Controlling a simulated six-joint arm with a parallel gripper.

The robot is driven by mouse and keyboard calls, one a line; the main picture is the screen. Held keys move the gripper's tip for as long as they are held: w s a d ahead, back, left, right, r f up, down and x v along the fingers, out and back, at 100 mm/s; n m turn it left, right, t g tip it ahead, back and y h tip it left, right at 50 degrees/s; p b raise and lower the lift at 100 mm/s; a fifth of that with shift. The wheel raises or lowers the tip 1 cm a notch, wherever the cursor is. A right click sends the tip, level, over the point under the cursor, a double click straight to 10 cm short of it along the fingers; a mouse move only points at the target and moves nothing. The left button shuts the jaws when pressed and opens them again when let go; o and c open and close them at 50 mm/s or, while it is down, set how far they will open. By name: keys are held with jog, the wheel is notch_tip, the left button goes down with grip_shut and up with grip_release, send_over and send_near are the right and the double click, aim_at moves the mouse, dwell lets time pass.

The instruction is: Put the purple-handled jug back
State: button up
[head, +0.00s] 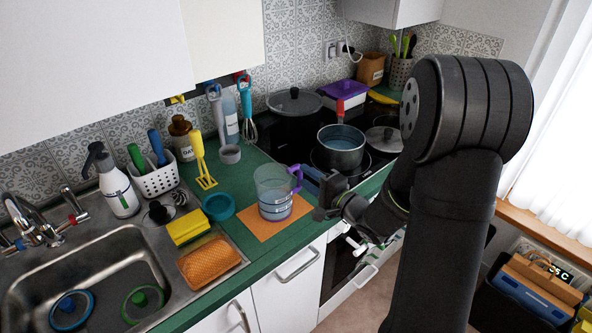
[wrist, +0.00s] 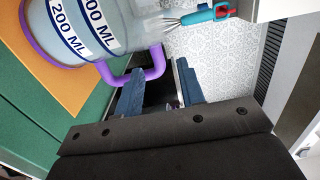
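The clear jug (head: 272,190) with the purple handle (head: 297,178) stands upright on an orange mat (head: 262,229) on the green counter. Its handle points right, towards my gripper (head: 313,176). In the wrist view the jug (wrist: 95,35) is at the upper left, with 200 ML labels on its side. There my gripper (wrist: 163,80) shows two blue fingers apart, with a gap between them. The left finger overlaps the edge of the purple handle (wrist: 153,66) in the picture; I cannot tell whether they touch. Nothing is held between the fingers.
A pot (head: 341,150) is on the hob to the right. A whisk (head: 248,125) hangs on the wall.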

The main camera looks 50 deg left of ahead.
aim_at(295, 169)
jog(key=shift+w+d, duration=0.1)
jog(key=shift+d, duration=2.65)
jog(key=shift+a, duration=0.1)
jog(key=a, duration=1.1)
jog(key=shift+s+a, duration=0.15)
jog(key=shift+s, duration=0.1)
jog(key=shift+a+f, duration=0.1)
jog(key=shift+a, duration=0.2)
